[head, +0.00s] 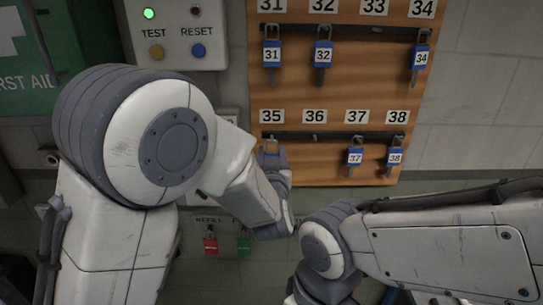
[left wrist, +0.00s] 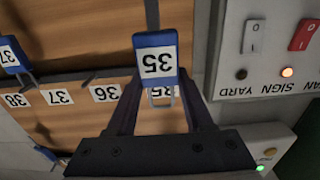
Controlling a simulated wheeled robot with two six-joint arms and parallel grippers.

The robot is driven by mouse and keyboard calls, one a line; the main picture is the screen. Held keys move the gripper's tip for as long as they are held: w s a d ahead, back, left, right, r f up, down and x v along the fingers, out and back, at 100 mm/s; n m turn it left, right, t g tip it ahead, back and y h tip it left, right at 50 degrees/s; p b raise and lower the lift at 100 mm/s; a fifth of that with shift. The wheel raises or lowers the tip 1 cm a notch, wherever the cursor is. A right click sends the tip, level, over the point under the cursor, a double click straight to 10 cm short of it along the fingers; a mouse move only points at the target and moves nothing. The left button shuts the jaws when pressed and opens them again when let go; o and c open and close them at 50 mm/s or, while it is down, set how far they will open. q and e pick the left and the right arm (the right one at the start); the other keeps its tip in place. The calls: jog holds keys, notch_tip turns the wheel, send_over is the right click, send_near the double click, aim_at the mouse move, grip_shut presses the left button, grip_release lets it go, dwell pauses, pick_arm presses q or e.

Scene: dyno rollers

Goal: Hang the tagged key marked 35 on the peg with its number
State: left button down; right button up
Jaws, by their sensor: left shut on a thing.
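The blue tag marked 35 (left wrist: 156,55) is large in the left wrist view, its number upside down there. My left gripper (left wrist: 157,72) is shut on it, with a finger on each side. The tag's metal loop (left wrist: 162,96) shows in front of the board near the 35 label. In the head view my left gripper (head: 272,158) is just below the 35 label (head: 271,116), at the left end of the lower rail (head: 330,135). I cannot tell whether the loop touches the peg. My right gripper is out of view; its arm comes in at the lower right.
The wooden board (head: 345,90) holds tags 31 (head: 271,52), 32 (head: 323,53), 34 (head: 421,58), 37 (head: 355,157) and 38 (head: 394,157). The 33 and 36 places are empty. A TEST/RESET panel (head: 177,35) is at upper left. A switch panel (left wrist: 265,60) stands beside the board.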

pick_arm(q)
jog(key=shift+w+f+p, duration=0.1)
jog(key=shift+w+p, duration=0.35)
jog(key=shift+w, duration=1.65)
jog(key=shift+w+f+b, duration=0.15)
jog(key=shift+f+b, duration=0.1)
jog(key=shift+b, duration=0.05)
jog(key=shift+w+a+f+b, duration=0.1)
jog(key=shift+w+b, duration=0.05)
jog(key=shift+b, duration=0.4)
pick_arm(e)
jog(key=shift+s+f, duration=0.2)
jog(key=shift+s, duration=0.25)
